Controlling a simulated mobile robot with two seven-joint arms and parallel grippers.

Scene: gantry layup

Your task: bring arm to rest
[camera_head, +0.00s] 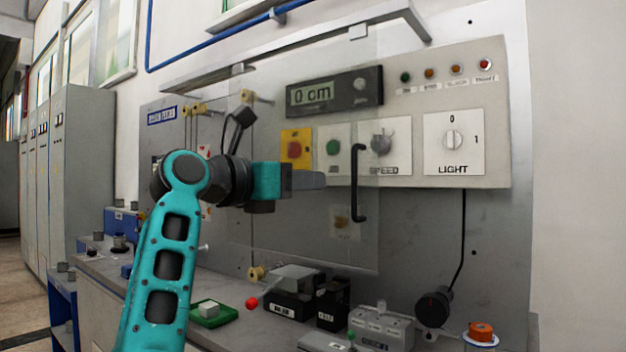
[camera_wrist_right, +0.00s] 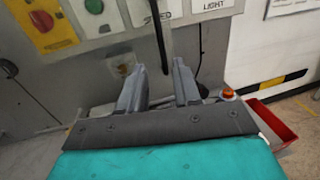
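My right arm (camera_head: 162,255), teal with dark joints, rises from the bottom of the head view and bends toward the panel. Its gripper (camera_head: 308,181) points right, in front of the clear door, with its tip a little left of the black handle in the picture. In the right wrist view the two grey fingers (camera_wrist_right: 159,72) stand apart with a gap between them. The black handle (camera_wrist_right: 162,38) shows beyond that gap; I see nothing gripped. My left gripper is in neither view.
The clear door (camera_head: 300,235) with its black handle (camera_head: 358,183) covers part of the control panel (camera_head: 480,100). Below is a bench with a green tray (camera_head: 228,315), black boxes (camera_head: 290,304) and an orange-topped button (camera_head: 481,332). A red bin (camera_wrist_right: 272,122) shows at right in the wrist view.

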